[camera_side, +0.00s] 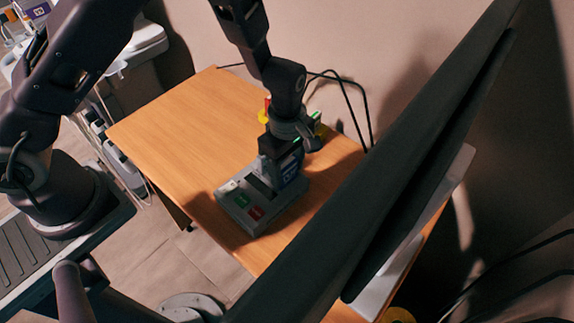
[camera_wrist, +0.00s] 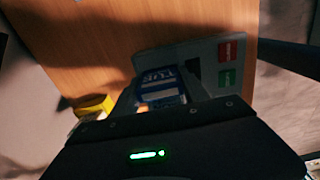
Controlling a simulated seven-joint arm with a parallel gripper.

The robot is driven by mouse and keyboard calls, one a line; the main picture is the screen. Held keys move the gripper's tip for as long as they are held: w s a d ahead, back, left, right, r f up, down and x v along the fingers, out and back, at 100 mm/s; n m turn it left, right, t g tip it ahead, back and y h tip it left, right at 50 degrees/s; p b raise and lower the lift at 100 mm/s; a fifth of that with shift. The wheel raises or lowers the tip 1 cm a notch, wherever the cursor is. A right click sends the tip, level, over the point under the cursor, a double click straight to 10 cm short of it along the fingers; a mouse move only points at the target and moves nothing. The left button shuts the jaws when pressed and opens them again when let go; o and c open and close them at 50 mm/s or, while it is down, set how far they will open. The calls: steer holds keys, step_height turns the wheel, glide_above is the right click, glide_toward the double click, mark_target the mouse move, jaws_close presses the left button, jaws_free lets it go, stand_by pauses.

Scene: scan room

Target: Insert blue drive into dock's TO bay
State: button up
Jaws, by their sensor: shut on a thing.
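The grey dock (camera_side: 277,212) sits on the wooden table, with a green label (camera_side: 240,200) and a red label (camera_side: 255,213) at its near end. It also shows in the wrist view (camera_wrist: 207,50); the label words are too small to read surely. A dark empty slot (camera_side: 261,187) shows in its top. The blue drive (camera_side: 291,168) stands at the dock's far right part, and its blue lettered face shows in the wrist view (camera_wrist: 160,86). My gripper (camera_side: 281,150) is shut on the drive from above. The drive's lower end is hidden, so its depth in a bay cannot be told.
The wooden table (camera_side: 180,125) is clear left of the dock. A yellow thing (camera_wrist: 94,105) lies close by my gripper. Black cables (camera_side: 352,105) run along the wall behind. A large dark panel (camera_side: 400,150) crosses the right foreground and hides part of the table.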

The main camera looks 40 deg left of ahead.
steer(key=shift+f, duration=0.4)
steer(key=o, duration=1.8)
steer(key=shift+c, duration=0.2)
steer(key=shift+r, duration=3.55)
steer(key=shift+r, duration=0.1)
